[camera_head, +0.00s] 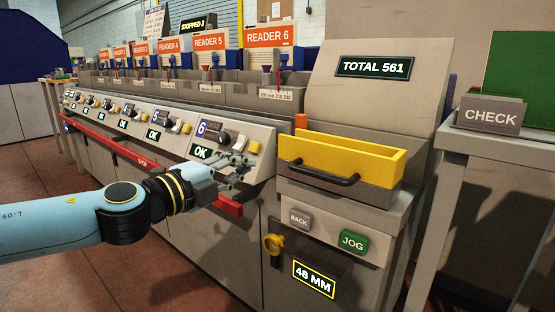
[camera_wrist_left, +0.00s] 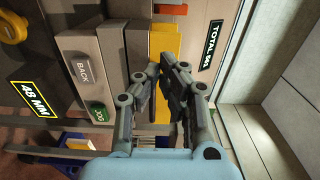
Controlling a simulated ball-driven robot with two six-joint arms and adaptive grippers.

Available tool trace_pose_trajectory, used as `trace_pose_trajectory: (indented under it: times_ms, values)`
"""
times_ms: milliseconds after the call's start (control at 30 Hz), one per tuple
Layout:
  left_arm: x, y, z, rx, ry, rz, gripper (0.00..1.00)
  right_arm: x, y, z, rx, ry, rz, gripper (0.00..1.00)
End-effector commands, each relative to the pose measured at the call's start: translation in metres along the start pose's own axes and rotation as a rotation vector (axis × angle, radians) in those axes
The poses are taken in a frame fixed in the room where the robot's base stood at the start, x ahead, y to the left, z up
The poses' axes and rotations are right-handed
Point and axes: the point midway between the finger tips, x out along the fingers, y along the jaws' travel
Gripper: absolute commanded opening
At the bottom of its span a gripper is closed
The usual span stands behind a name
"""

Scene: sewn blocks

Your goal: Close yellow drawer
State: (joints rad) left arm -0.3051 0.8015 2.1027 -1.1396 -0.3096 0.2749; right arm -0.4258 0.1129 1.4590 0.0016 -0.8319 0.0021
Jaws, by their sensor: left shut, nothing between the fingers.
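The yellow drawer (camera_head: 345,160) is at the right end of the machine, below the TOTAL 561 display. It sticks out from the grey housing, with its inside showing and a black handle (camera_head: 325,175) on its front. In the left wrist view, part of the yellow drawer (camera_wrist_left: 165,42) shows behind the fingers, partly hidden by them. My left gripper (camera_head: 243,164) is shut and empty, to the left of the drawer, over the front of the sloped panel. It also shows in the wrist view (camera_wrist_left: 165,74). My right gripper is out of view.
A red STOP bar (camera_head: 150,163) runs along the machine front beneath my left wrist. BACK (camera_head: 299,220) and JOG (camera_head: 353,242) buttons and a yellow knob (camera_head: 273,244) sit below the drawer. A table with a CHECK sign (camera_head: 490,116) stands at right.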

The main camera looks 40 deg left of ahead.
Motion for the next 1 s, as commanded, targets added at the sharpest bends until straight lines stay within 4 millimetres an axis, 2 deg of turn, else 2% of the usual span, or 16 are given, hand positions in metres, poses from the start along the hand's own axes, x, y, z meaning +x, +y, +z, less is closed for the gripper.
trace_pose_trajectory:
  times_ms: [33,233,500,800,1000]
  values:
    - [0.010,-0.002,-0.001,-0.008,0.001,-0.010,0.00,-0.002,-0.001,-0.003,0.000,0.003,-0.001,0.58]
    - [0.036,-0.002,-0.001,-0.008,0.001,-0.009,0.00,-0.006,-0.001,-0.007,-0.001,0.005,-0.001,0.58]
    - [0.047,-0.004,0.002,-0.001,-0.002,0.000,0.00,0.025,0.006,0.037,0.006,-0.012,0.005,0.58]
    - [0.059,-0.004,-0.001,-0.004,0.002,-0.006,0.00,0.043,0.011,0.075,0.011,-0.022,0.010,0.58]
    - [0.067,0.001,0.000,-0.003,-0.001,-0.006,0.00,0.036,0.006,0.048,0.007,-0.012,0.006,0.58]
